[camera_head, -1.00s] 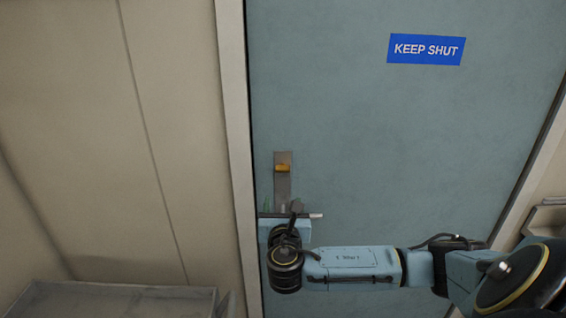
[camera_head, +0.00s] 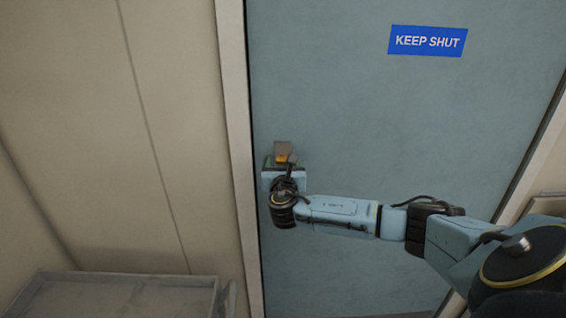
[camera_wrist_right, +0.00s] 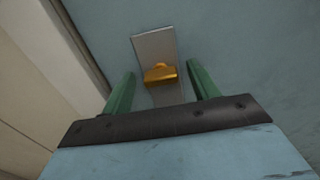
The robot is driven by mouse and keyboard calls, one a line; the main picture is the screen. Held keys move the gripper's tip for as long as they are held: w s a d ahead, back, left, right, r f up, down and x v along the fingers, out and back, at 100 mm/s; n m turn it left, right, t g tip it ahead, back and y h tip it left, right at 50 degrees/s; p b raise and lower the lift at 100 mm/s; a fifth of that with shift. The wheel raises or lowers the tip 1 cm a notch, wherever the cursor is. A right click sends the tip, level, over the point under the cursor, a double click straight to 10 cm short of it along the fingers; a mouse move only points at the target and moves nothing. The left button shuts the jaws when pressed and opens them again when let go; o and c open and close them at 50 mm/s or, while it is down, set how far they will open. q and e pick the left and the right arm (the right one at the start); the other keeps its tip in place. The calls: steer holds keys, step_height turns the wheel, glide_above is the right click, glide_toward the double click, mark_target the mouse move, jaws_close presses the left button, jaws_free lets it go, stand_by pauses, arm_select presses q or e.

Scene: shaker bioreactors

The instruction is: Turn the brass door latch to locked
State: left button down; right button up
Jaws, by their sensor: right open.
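The brass door latch (camera_wrist_right: 160,74) is a small gold piece on a grey metal plate (camera_wrist_right: 153,45), lying roughly crosswise on the plate in the right wrist view. In the head view the latch (camera_head: 282,158) shows just above my right gripper (camera_head: 281,163), which hides the lower plate. In the right wrist view my right gripper (camera_wrist_right: 160,88) is open, with one green finger on each side of the plate and the latch between and slightly beyond them. I see no contact with the latch. The blue-grey door (camera_head: 380,130) is shut. My left gripper is not in view.
A blue KEEP SHUT sign (camera_head: 428,41) is high on the door. The pale door frame (camera_head: 236,130) and beige wall (camera_head: 90,130) are close on the left. A grey cart or table (camera_head: 115,296) stands at the lower left. The door face right of the latch is clear.

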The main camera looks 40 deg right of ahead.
steer(key=shift+w+d, duration=0.1)
steer(key=shift+w, duration=0.05)
steer(key=c, duration=1)
steer(key=shift+m, duration=0.3)
steer(key=shift+d+f+m+b, duration=0.15)
steer(key=shift+m+b, duration=1.8)
steer(key=shift+m, duration=2.35)
steer(key=shift+d+f+m+b, duration=0.1)
steer(key=shift+m+b, duration=1.8)
steer(key=shift+m, duration=2.4)
